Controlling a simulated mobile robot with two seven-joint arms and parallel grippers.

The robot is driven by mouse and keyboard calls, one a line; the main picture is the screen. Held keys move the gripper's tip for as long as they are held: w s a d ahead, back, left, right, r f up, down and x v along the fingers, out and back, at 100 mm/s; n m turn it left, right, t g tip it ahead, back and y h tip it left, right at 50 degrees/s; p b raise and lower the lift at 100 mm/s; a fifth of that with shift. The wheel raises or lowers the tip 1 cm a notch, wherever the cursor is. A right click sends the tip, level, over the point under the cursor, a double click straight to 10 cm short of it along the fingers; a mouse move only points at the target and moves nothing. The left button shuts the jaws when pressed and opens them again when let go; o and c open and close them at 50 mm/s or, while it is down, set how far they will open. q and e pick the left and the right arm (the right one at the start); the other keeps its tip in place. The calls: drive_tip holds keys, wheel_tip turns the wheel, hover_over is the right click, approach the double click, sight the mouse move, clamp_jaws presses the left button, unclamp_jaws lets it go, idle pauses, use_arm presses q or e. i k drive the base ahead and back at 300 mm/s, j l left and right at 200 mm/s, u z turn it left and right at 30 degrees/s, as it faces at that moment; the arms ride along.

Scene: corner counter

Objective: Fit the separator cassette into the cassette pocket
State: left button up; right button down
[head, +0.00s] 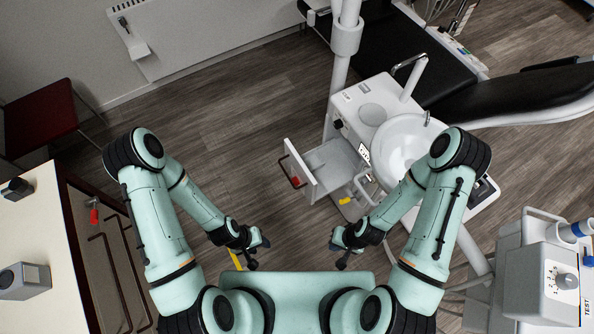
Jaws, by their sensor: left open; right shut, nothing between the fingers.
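My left gripper (257,256) is open, low in the middle of the view, in front of my body. My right gripper (341,257) is shut and empty, a little to its right. Both are apart from the dental unit. I cannot pick out the separator cassette for sure. A white front panel with a red part (296,182) stands out from the left side of the white dental unit (362,102), with a grey open space (335,160) behind it. A yellow part (345,200) shows low on the unit. I cannot tell which opening is the cassette pocket.
A round white basin (405,145) tops the unit, partly behind my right arm. A black dental chair (500,100) lies beyond. A cream counter (35,235) is at left with a grey box (25,281). A white cabinet (530,280) is at right. Wooden floor (225,140) is clear between.

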sight(322, 170)
drive_tip(key=u, duration=2.9)
drive_tip(key=i+l, duration=0.15)
drive_tip(key=l, duration=0.2)
drive_tip(key=i+l, duration=0.1)
drive_tip(key=l, duration=0.25)
drive_tip(key=i+l, duration=0.15)
drive_tip(key=l, duration=0.2)
drive_tip(key=i+l, duration=0.15)
drive_tip(key=l, duration=0.2)
